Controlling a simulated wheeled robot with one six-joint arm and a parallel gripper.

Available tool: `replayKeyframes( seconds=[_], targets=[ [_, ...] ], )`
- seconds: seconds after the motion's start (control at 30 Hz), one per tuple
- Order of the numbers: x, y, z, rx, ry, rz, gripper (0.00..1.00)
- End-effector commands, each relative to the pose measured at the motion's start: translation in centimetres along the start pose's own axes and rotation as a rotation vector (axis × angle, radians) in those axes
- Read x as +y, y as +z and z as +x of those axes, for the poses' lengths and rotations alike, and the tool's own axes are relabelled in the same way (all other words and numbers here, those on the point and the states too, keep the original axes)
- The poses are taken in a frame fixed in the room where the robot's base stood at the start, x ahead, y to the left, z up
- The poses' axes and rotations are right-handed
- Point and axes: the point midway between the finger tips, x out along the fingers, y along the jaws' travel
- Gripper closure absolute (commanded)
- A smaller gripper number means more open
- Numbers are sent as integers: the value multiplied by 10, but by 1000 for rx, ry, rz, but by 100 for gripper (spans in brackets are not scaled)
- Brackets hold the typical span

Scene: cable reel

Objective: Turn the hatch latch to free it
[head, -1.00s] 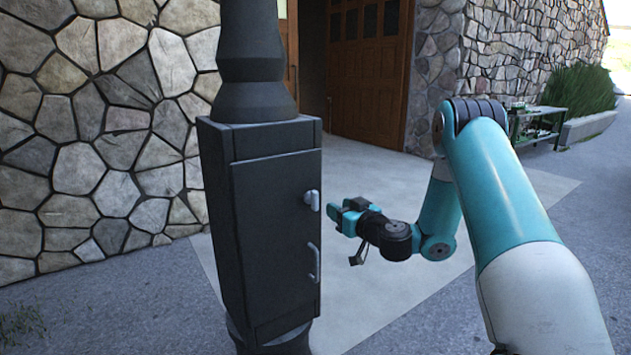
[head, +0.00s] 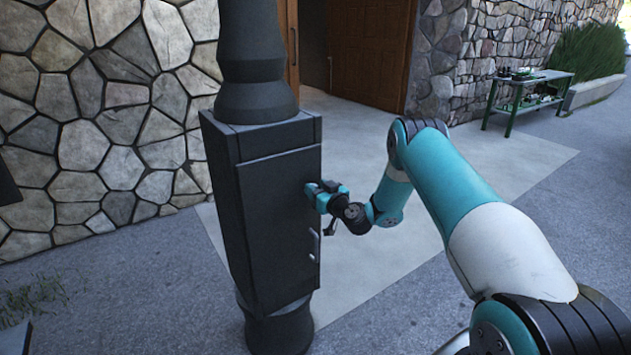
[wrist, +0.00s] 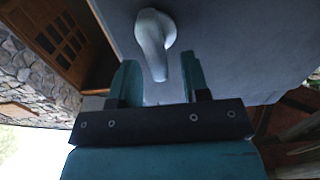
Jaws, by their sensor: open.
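The hatch is the dark grey door (head: 277,235) on the front of a cabinet built into a dark post. Its latch (wrist: 154,42) is a pale rounded handle near the top in the wrist view, with its lever pointing toward my gripper. My gripper (wrist: 158,78) is open, with one teal finger on each side of the lever's lower end. I cannot tell whether either finger touches it.
A stone wall (head: 100,120) stands behind at the left. A green table (head: 525,90) with small items is far right. The paving right of the cabinet is clear.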

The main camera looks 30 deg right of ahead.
Motion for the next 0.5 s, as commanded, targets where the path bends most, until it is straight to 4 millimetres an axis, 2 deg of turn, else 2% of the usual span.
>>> replayKeyframes(
  seconds=[0.13, 0.43, 0.47, 0.5],
  targets=[
    [-1, 0, 10, 0, 0, 1, 57],
    [0, 0, 12, 0, 1, 2, 57],
    [0, 0, 12, 0, 1, 2, 62],
    [0, 0, 12, 0, 1, 1, 71]
  ],
)
